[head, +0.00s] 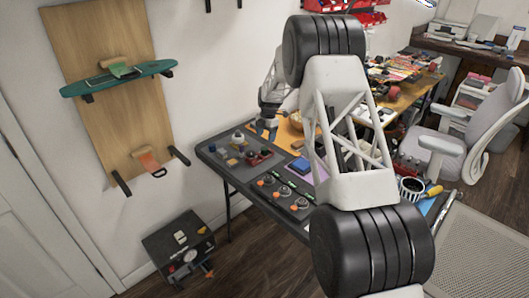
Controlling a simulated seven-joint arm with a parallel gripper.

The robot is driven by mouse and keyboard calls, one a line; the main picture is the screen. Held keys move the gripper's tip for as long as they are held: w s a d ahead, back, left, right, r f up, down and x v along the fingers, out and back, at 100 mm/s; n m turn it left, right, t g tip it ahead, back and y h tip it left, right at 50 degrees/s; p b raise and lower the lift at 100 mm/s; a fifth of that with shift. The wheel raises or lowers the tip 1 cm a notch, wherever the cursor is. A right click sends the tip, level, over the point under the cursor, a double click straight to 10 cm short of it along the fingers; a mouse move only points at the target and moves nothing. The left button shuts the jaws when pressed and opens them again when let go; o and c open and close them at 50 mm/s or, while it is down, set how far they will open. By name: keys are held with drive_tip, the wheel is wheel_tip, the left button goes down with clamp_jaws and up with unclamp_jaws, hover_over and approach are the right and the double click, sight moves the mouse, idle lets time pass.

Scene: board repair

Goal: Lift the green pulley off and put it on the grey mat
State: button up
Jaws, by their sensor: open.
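My gripper (266,129) hangs over the far left part of the work table, its two fingers pointing down and apart, with nothing seen between them. A dark grey surface, which may be the grey mat (212,152), covers the table's left end and bears several small parts. A dark board (254,188) nearer the front holds a row of round grey and orange pieces with small green marks. I cannot pick out the green pulley for certain at this size. My arm hides the middle of the table.
An orange mat (289,136) lies behind. A black cup (411,188) stands at the right. A wall board (103,60) holds a green skateboard (118,78). A dark box (178,247) sits on the floor.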

sight(265, 148)
drive_tip(key=shift+s+a+f, duration=0.1)
drive_tip(key=shift+f, duration=1.2)
drive_tip(key=shift+s+a+f, duration=0.1)
drive_tip(key=shift+f, duration=1.2)
drive_tip(key=shift+a+f, duration=0.1)
drive_tip(key=shift+f, duration=1.2)
drive_tip(key=c, duration=1)
